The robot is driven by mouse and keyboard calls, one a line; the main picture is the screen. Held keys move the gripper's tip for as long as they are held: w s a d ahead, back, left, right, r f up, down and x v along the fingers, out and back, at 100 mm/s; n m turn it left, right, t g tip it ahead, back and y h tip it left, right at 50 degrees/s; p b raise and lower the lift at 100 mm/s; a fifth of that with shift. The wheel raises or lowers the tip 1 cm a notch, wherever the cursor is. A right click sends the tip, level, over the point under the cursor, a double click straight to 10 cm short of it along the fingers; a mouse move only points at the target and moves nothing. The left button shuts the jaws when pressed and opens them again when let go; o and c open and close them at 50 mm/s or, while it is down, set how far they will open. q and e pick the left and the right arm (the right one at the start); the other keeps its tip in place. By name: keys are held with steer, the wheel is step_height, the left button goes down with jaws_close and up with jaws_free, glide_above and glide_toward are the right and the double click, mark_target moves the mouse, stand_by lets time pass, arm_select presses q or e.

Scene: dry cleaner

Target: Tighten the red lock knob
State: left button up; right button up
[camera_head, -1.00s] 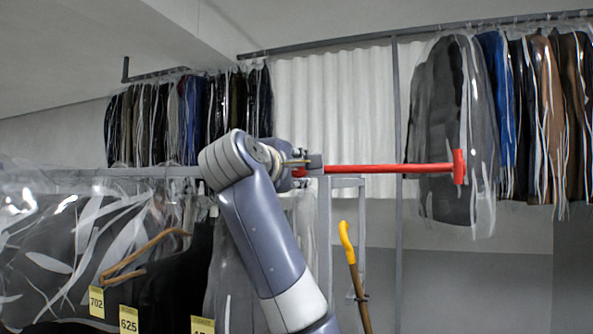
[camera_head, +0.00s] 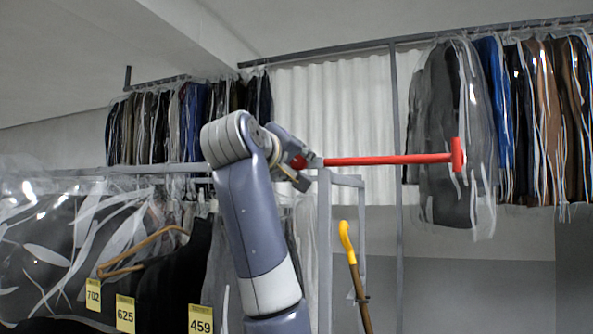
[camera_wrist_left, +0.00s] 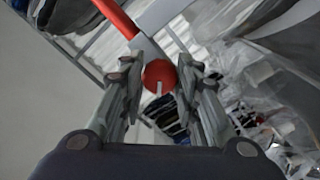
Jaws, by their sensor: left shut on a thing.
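The red lock knob (camera_wrist_left: 160,74) is round with a pale stripe on its face. In the left wrist view it sits between the fingertips of my left gripper (camera_wrist_left: 158,80), which is shut on it. In the head view my left gripper (camera_head: 299,169) is at the end of the rack rail, tilted, with a bit of the red knob (camera_head: 298,161) showing between its fingers. A red bar (camera_head: 390,160) with a crosspiece at its far end runs right from there; it also shows in the left wrist view (camera_wrist_left: 116,19). My right gripper is in neither view.
Bagged garments (camera_head: 75,240) with yellow number tags hang at the lower left. A grey upright post (camera_head: 324,250) stands just right of my arm. A yellow-handled stick (camera_head: 346,240) hangs beyond it. More bagged clothes (camera_head: 455,140) hang behind the red bar.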

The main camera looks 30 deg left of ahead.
arm_select(q)
steer(key=m, duration=0.1)
steer(key=m+b, duration=0.1)
steer(key=m, duration=0.1)
steer(key=m+b, duration=0.1)
steer(key=shift+f+m, duration=0.25)
steer(key=shift+m, duration=0.05)
steer(key=m, duration=0.3)
steer(key=shift+b, duration=0.4)
steer(key=shift+w+m, duration=0.1)
steer(key=shift+m, duration=0.7)
steer(key=shift+r, duration=0.1)
steer(key=o, duration=1.1)
steer(key=shift+c, duration=0.2)
steer(key=shift+r, duration=0.1)
steer(key=shift+s, duration=0.2)
